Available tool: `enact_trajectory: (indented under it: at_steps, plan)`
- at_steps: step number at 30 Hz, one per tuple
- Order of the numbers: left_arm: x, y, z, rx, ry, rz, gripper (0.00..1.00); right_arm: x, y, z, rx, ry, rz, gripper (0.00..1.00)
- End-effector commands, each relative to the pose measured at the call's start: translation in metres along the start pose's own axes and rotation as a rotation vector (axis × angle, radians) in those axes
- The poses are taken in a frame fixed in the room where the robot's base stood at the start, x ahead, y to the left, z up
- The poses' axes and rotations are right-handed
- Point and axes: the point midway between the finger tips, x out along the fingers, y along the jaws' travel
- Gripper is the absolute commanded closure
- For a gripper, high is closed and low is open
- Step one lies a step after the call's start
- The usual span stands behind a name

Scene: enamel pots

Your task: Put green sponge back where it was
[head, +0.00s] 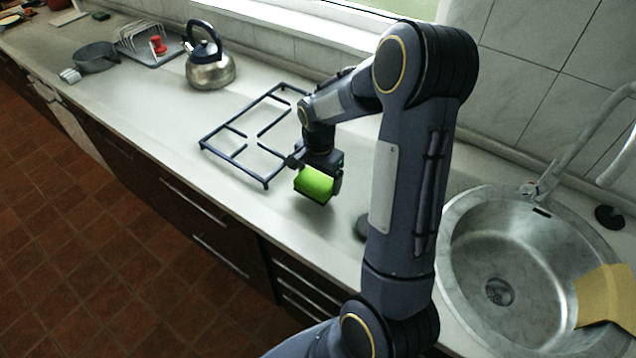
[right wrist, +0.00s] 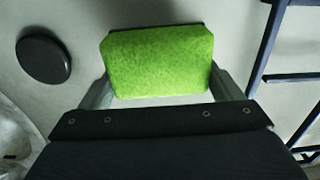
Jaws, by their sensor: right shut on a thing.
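The green sponge (head: 313,183) is in my right gripper (head: 317,178), over the pale counter between the dark blue rack and the sink in the head view. In the right wrist view the sponge (right wrist: 160,62) fills the space between the two fingers of the right gripper (right wrist: 158,85), which are shut on its sides. A dark edge shows along the sponge's far side. I cannot tell whether the sponge touches the counter. My left gripper is not in view.
The dark blue rack (head: 205,146) lies left of the gripper. A black round disc (right wrist: 43,56) lies on the counter, partly behind my arm in the head view. The sink (head: 462,270) with a yellow cloth (head: 606,297) is at right. A kettle (head: 210,70) stands farther back.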

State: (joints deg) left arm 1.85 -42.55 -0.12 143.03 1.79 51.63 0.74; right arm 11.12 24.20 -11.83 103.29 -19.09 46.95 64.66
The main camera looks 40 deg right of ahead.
Motion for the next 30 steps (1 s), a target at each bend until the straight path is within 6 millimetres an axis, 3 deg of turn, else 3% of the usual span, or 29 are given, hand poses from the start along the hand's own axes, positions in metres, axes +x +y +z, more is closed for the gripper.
enact_trajectory:
  at_steps: [9,20,21,23,30]
  plan:
    - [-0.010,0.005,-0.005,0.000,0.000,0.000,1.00,0.035,-0.003,-0.002,-0.001,-0.002,0.002,0.33]
    - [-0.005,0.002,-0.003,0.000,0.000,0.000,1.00,0.041,-0.004,-0.002,-0.001,0.000,0.000,0.33]
    - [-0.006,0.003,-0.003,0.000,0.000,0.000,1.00,0.039,-0.004,-0.002,-0.001,0.000,0.000,0.10]
    - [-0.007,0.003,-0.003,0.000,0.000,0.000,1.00,0.038,-0.004,-0.002,-0.001,0.000,0.000,0.03]
    - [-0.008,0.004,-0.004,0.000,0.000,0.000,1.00,0.038,-0.004,-0.002,-0.001,0.000,0.000,0.00]
